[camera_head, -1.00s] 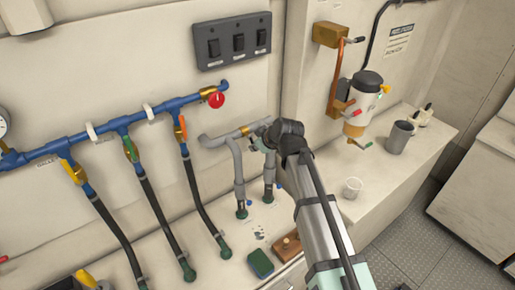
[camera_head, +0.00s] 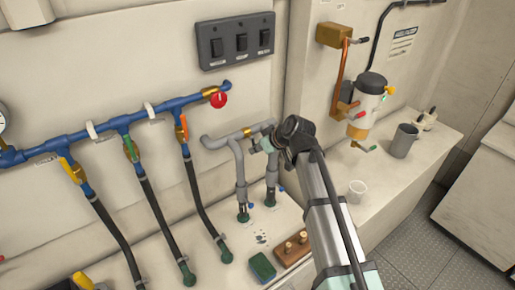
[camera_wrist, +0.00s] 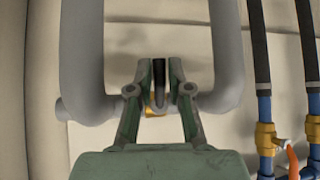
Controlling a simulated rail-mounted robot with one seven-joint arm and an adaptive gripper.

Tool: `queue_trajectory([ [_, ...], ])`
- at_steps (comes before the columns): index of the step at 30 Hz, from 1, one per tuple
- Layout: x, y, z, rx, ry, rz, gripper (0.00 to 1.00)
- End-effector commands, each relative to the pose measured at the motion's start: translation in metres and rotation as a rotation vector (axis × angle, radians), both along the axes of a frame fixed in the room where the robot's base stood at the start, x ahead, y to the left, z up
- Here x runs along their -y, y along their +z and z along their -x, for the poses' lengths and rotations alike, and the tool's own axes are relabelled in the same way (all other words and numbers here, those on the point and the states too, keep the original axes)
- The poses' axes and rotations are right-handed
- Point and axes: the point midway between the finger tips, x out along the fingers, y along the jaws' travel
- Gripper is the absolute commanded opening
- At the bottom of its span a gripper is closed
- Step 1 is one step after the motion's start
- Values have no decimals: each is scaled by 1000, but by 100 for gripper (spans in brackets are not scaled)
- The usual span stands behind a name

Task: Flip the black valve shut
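The grey pipe loop (camera_head: 215,141) stands left of my arm, with two legs running down to green-collared fittings. A brass valve body (camera_head: 247,132) sits on its top run; the brass also shows in the wrist view (camera_wrist: 153,113). The black valve handle (camera_wrist: 159,88) is a dark narrow lever between my fingertips in the wrist view. My gripper (camera_wrist: 160,80) has its fingers drawn close together, one on each side of the lever. I cannot tell whether both fingers touch it. In the head view my gripper (camera_head: 262,145) is at the pipe, and the handle is hidden.
A blue manifold (camera_head: 75,143) with yellow, green and orange handles and a red knob (camera_head: 218,100) is to the left. A switch panel (camera_head: 236,41) is above. A filter (camera_head: 368,95), grey mug (camera_head: 404,141) and white cup (camera_head: 357,191) are right. A green sponge (camera_head: 262,266) lies below.

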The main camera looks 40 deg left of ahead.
Motion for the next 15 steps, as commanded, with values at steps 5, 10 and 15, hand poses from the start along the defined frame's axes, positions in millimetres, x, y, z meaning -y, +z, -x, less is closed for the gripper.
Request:
queue_trajectory([
  [5,0,0,0,0,0,0,40],
  [10,0,0,0,1,-1,-1,40],
  [15,8,8,1,2,-1,-1,40],
])
